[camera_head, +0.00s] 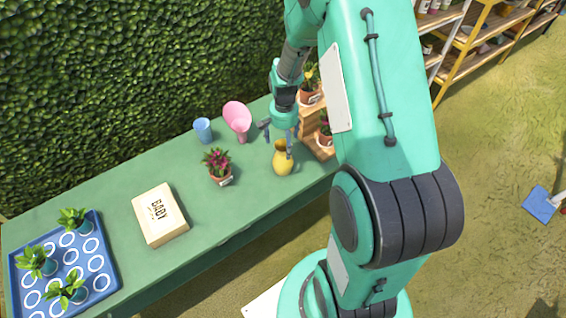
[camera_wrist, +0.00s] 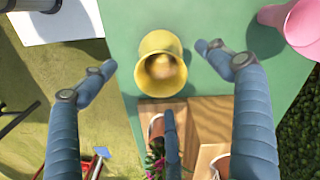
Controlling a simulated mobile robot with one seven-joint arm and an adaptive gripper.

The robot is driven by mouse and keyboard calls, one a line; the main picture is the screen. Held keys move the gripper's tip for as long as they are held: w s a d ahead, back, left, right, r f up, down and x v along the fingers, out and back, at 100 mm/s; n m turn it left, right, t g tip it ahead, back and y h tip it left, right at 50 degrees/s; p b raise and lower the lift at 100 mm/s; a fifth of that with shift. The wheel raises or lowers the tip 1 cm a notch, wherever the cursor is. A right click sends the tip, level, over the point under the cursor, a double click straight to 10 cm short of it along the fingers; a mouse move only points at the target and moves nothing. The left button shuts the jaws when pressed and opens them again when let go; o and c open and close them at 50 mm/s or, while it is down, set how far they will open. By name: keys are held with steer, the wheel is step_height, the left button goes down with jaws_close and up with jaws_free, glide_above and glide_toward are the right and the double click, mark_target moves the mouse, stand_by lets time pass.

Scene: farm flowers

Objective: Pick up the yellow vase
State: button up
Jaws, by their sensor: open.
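The yellow vase (camera_head: 283,162) stands upright near the front edge of the green table (camera_head: 120,185). In the wrist view I look down into the round mouth of the vase (camera_wrist: 160,58). My gripper (camera_head: 278,140) is open and just above the vase, pointing down. In the wrist view its fingers spread around the vase, one to the left, one to the right and one below. I see gaps between the left and right fingertips and the vase. I cannot tell how far the fingertips are above the rim.
A pink vase (camera_head: 237,118), a blue cup (camera_head: 203,130) and a potted red flower (camera_head: 218,165) stand to the left. A wooden stepped stand (camera_head: 318,145) with potted plants is close on the right.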

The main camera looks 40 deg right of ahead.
mark_target(283, 157)
steer(key=shift+f, duration=2)
steer(key=shift+a+f+b, duration=0.15)
steer(key=shift+f+b, duration=0.8)
steer(key=shift+f, duration=1.7)
steer(key=shift+c, duration=0.5)
steer(key=c, duration=1.5)
steer(key=shift+w+r, duration=0.1)
steer(key=shift+r, duration=0.05)
